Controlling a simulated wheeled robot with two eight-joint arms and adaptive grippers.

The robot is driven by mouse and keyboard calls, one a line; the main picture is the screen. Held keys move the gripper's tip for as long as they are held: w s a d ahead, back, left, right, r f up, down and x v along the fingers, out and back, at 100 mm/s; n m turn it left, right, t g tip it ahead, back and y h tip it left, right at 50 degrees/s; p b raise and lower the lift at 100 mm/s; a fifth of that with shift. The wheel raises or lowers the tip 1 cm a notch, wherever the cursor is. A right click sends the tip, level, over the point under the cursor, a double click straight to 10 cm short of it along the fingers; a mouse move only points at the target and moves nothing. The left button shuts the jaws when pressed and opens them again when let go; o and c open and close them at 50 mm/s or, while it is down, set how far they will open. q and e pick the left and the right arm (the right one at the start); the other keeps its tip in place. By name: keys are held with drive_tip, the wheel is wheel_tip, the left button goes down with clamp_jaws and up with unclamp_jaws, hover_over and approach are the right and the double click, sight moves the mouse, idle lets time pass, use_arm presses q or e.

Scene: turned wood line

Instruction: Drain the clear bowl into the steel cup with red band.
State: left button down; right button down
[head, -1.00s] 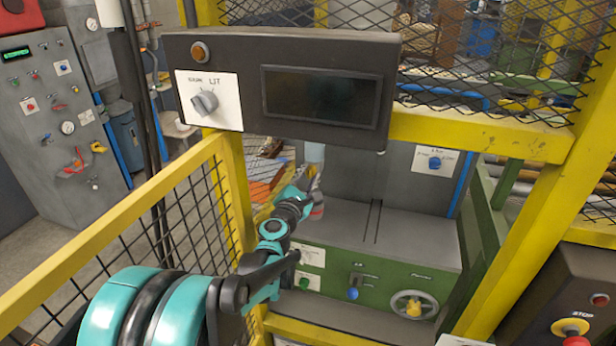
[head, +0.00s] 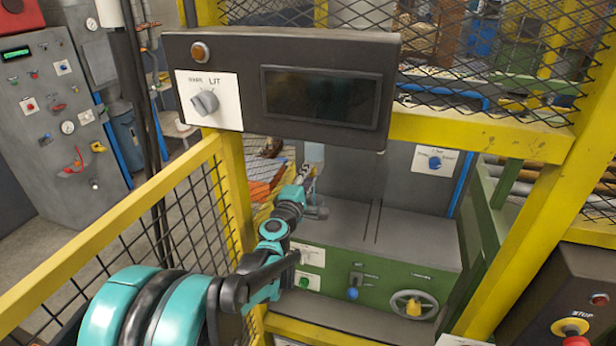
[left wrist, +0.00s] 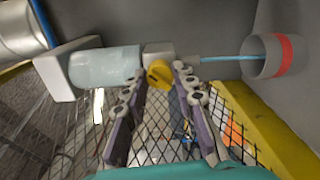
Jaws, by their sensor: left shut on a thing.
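In the left wrist view, which is turned sideways, my left gripper (left wrist: 160,78) is shut on a small round yellow knob (left wrist: 158,73). The knob sits by a pale block below the clear bowl (left wrist: 104,70), which looks cloudy and pale blue. A thin light-blue stream or tube runs from the block to the mouth of the steel cup with red band (left wrist: 284,56). I cannot see the level inside the cup. In the head view, my left gripper (head: 307,174) is just below the clear bowl (head: 314,152), and the cup (head: 322,212) is partly hidden behind my arm.
A yellow mesh guard (head: 215,200) stands at the left and a dark control box (head: 285,85) hangs above. A grey bench top (head: 400,235) with a green front lies to the right. A grey cylinder (left wrist: 22,30) shows in the left wrist view's corner.

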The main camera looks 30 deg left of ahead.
idle(0.4)
use_arm(q)
drive_tip(key=c, duration=1.2)
unclamp_jaws()
drive_tip(key=v, duration=1.2)
drive_tip(key=shift+f, duration=0.1)
